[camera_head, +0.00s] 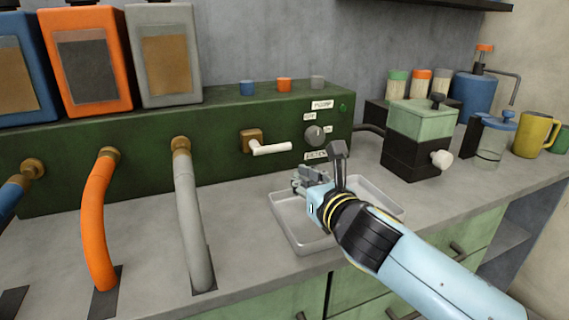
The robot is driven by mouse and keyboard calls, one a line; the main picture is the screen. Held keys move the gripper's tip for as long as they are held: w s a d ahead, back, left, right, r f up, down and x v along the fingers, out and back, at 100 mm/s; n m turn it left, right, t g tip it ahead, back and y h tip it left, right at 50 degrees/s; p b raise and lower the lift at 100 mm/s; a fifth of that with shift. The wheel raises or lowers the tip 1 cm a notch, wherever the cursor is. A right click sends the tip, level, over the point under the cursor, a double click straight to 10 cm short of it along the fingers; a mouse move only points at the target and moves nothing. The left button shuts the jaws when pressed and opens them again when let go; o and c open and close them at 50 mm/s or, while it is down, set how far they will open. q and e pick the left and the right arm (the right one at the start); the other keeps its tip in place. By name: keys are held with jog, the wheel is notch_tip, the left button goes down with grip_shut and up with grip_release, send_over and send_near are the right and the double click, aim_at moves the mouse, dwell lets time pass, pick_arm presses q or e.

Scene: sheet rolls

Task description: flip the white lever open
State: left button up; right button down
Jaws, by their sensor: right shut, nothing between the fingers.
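The white lever (272,149) sits on a brass mount (251,139) on the front of the dark green panel (225,125). It points to the right and lies about level. My right gripper (312,178) is shut and empty. In the picture it is below and to the right of the lever, over the metal tray, and apart from the lever. My left gripper is not in view.
A shallow metal tray (286,222) lies on the grey counter (150,265). Orange (95,215) and grey (188,220) hoses stand left of the lever. A knob (316,135) is right of it. A green and black grinder (418,138) stands farther right.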

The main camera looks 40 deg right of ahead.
jog(key=b+x, duration=0.1)
jog(key=x, duration=0.7)
jog(key=shift+w+d+f, duration=0.1)
jog(key=shift+w+d, duration=0.05)
jog(key=shift+w, duration=0.1)
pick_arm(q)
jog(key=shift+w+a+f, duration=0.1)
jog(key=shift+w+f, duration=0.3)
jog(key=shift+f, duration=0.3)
pick_arm(e)
jog(key=shift+w+d, duration=0.2)
jog(key=shift+w, duration=0.55)
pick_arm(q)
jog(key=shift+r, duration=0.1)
pick_arm(e)
jog(key=shift+d, duration=0.1)
